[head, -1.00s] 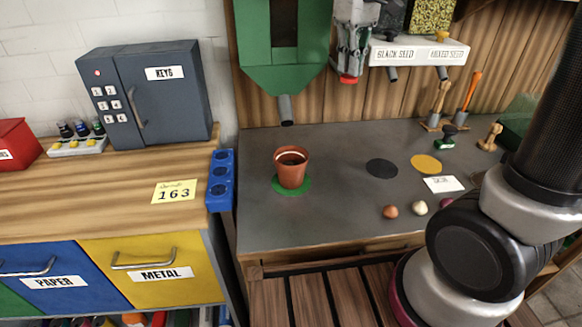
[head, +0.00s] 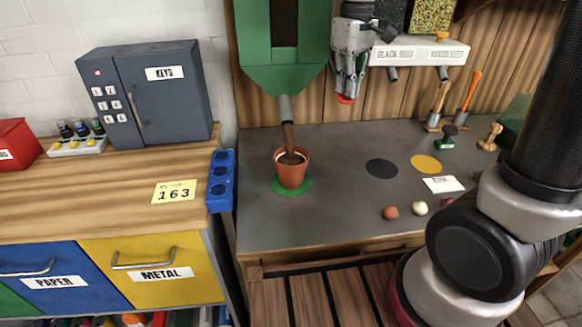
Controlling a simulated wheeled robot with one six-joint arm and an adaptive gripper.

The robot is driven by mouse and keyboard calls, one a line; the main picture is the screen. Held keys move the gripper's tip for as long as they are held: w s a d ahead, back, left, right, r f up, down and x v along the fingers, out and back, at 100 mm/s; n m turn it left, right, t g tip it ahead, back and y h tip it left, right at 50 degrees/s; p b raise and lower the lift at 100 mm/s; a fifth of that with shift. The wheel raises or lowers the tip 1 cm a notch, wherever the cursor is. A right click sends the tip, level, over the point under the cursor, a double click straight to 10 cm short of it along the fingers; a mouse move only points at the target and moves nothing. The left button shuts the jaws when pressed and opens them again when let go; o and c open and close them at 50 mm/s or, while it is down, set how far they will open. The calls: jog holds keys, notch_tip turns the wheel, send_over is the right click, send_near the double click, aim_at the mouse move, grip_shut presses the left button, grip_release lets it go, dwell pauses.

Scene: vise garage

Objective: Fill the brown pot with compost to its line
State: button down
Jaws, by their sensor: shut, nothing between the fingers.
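The brown pot (head: 292,178) stands upright on a green disc (head: 278,186) on the grey bench. A brown stream of compost (head: 288,137) falls from the grey spout (head: 285,108) of the green hopper (head: 262,80) into the pot. Compost shows inside the pot; its level against the line cannot be made out. My gripper (head: 346,97) is shut, to the right of the hopper and above the bench. A red piece (head: 345,99) shows right at its fingertips; whether they touch it cannot be told.
A white seed dispenser (head: 420,53) stands right of my gripper. Black (head: 381,168) and yellow (head: 426,164) discs, a white card (head: 443,184), small balls (head: 390,212) and hand tools (head: 467,100) are on the bench. A blue rack (head: 220,181) borders its left side.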

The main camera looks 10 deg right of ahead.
jog(key=shift+r, duration=3.15)
jog(key=shift+r, duration=0.1)
jog(key=shift+r, duration=2.9)
jog(key=s+d+f+m+t, duration=0.2)
jog(key=s+d+f+m, duration=0.1)
jog(key=s+d+f, duration=0.2)
jog(key=s+d+f+m+t, duration=0.2)
jog(key=s+d+f, duration=0.3)
jog(key=s+d, duration=0.5)
jog(key=s+m, duration=0.1)
jog(key=s, duration=0.3)
